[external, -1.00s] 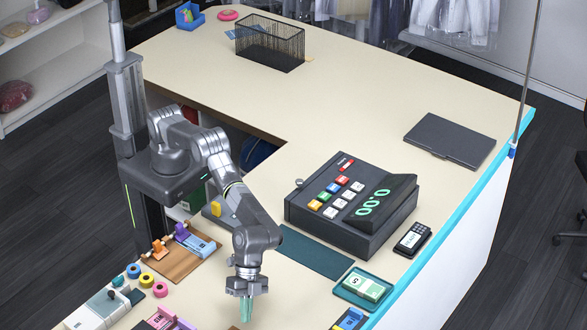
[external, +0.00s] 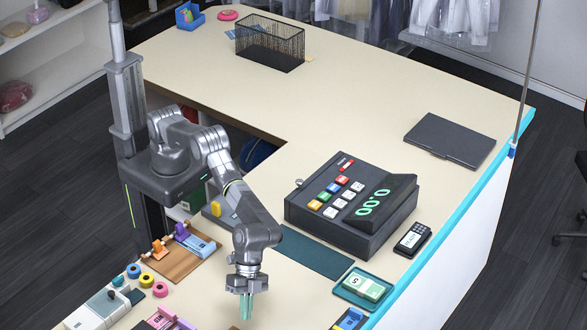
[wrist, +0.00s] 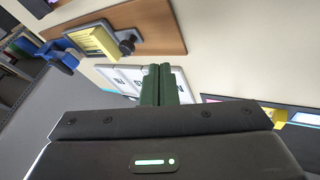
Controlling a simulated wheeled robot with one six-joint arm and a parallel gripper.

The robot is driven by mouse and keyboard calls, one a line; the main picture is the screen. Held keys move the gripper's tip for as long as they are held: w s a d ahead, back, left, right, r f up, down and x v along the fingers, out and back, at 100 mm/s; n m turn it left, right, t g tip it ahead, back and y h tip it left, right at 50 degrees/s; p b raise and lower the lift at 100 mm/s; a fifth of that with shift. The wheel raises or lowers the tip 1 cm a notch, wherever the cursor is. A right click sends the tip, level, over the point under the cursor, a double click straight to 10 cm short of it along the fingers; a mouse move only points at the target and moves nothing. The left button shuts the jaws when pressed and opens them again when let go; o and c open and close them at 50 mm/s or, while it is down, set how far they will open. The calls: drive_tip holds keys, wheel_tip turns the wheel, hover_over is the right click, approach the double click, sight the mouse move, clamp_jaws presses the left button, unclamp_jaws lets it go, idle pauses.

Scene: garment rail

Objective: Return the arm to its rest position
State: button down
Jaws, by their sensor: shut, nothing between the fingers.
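My gripper (external: 246,306) points down over the near part of the cream counter (external: 420,88), with its green fingers closed together and nothing between them. In the wrist view the shut fingers (wrist: 163,84) show side by side, with white cards (wrist: 118,80) behind them. My arm reaches out from its column at the left of the external view, bent down at the wrist. I cannot tell how high the fingertips are above the counter.
A cash register (external: 352,205) stands right of my arm. A green tray with banknotes (external: 363,289) and a card terminal (external: 412,239) lie nearby. A wooden board with clips (external: 182,252) and tape rolls (external: 147,279) lie to the left. The far counter is mostly clear.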

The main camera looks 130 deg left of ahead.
drive_tip(key=p+x, duration=0.1)
drive_tip(key=x, duration=0.2)
drive_tip(key=shift+d, duration=0.2)
drive_tip(key=shift+s+d+f+p, duration=0.1)
drive_tip(key=shift+s+d+p, duration=0.05)
drive_tip(key=shift+d+p, duration=0.8)
drive_tip(key=shift+s+d+f+p, duration=0.1)
drive_tip(key=shift+d+f+p, duration=0.15)
drive_tip(key=shift+d, duration=0.2)
drive_tip(key=shift+s+d+f+p, duration=0.1)
drive_tip(key=shift+d+p, duration=0.25)
drive_tip(key=shift+d, duration=0.1)
